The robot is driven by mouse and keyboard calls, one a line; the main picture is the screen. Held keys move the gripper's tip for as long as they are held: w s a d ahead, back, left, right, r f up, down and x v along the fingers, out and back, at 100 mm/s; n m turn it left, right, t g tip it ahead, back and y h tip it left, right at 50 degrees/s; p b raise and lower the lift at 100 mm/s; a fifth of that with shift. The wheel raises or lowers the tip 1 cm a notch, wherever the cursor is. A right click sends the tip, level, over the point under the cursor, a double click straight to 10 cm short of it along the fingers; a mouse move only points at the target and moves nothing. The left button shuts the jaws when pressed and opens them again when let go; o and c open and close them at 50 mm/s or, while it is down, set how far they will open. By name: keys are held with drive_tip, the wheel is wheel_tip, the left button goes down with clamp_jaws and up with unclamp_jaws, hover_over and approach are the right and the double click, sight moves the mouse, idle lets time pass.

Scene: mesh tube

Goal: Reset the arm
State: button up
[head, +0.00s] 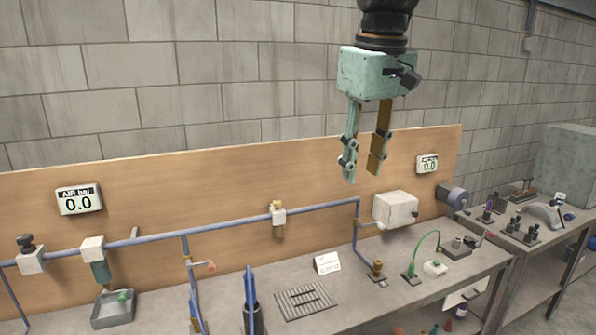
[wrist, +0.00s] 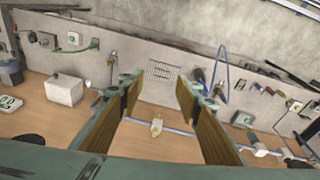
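My gripper (head: 362,174) hangs high above the workbench in the head view, with its fingers pointing down. Its two fingers, with flat brown pads, stand apart with nothing between them. In the wrist view my gripper (wrist: 157,98) also shows open, with the bench and the wooden backboard seen between and beyond the pads. The gripper touches nothing.
A blue pipe (head: 320,208) runs along the wooden backboard (head: 230,190). Below stand a white box (head: 395,208), a grey slotted plate (head: 305,300) and a grey tray (head: 113,312). A second bench (head: 530,245) with tools is at right. The air around the gripper is clear.

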drive_tip(key=s+d+f+m+b, duration=0.2)
drive_tip(key=s+f, duration=0.4)
drive_tip(key=s, duration=0.6)
drive_tip(key=s+d+f+m+t+b, duration=0.1)
drive_tip(key=s+d+f+m+b, duration=0.1)
drive_tip(key=s+f, duration=0.5)
drive_tip(key=s+d+f+m+b, duration=0.1)
drive_tip(key=s+d+f+b, duration=0.2)
drive_tip(key=s, duration=1.4)
wheel_tip(320, 180, down, 4)
drive_tip(key=shift+s+d+r+m+t+b, duration=0.2)
drive_tip(key=shift+s+r+m+t+b, duration=0.15)
drive_tip(key=shift+b, duration=0.5)
